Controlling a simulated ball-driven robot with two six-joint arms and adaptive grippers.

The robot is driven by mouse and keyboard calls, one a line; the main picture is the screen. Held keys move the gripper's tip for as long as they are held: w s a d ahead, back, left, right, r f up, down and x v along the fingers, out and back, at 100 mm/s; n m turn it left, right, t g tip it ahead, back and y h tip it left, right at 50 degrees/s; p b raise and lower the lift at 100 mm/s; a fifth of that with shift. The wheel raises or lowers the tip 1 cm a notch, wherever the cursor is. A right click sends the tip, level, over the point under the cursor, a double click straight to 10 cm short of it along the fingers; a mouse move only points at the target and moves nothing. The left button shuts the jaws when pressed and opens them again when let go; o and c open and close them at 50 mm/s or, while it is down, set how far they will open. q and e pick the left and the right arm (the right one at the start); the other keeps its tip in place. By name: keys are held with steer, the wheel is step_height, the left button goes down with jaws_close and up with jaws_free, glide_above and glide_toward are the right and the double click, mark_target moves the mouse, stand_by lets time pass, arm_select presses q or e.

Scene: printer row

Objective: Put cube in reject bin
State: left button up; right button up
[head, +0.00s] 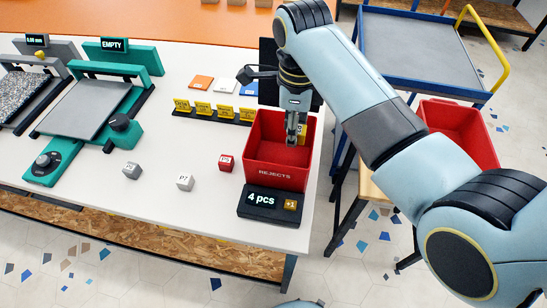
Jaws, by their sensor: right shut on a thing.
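The red reject bin (267,178), marked REJECTS, stands at the right end of the white table. My right gripper (293,136) points down over the bin opening, with its fingertips at about the height of the rim. It is shut on a yellow cube (303,132), partly hidden behind the fingers. A red cube (226,163) sits on the table left of the bin. Two grey cubes (185,182) (132,170) sit further left. My left gripper is not in view.
A black counter (262,198) reading "4 pcs" stands before the bin. Yellow cards (203,109) stand in a black strip behind. A blue cart (415,50) and another red bin (460,130) are right of the table.

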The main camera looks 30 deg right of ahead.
mark_target(289, 160)
steer(key=f, duration=0.1)
steer(key=w+f, duration=0.1)
steer(key=f, duration=0.1)
steer(key=shift+f+b, duration=0.25)
steer(key=shift+b, duration=0.15)
step_height(289, 160, down, 8)
steer(key=shift+r, duration=0.1)
steer(key=shift+s, duration=0.1)
steer(key=shift+f+b, duration=0.4)
steer(key=o, duration=0.8)
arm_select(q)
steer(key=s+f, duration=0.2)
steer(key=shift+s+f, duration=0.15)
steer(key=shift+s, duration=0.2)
arm_select(e)
steer(key=shift+r, duration=0.1)
steer(key=shift+r, duration=0.35)
arm_select(q)
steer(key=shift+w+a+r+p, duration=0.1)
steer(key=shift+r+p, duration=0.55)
steer(key=shift+p, duration=0.05)
arm_select(e)
step_height(289, 160, up, 12)
steer(key=shift+f, duration=0.1)
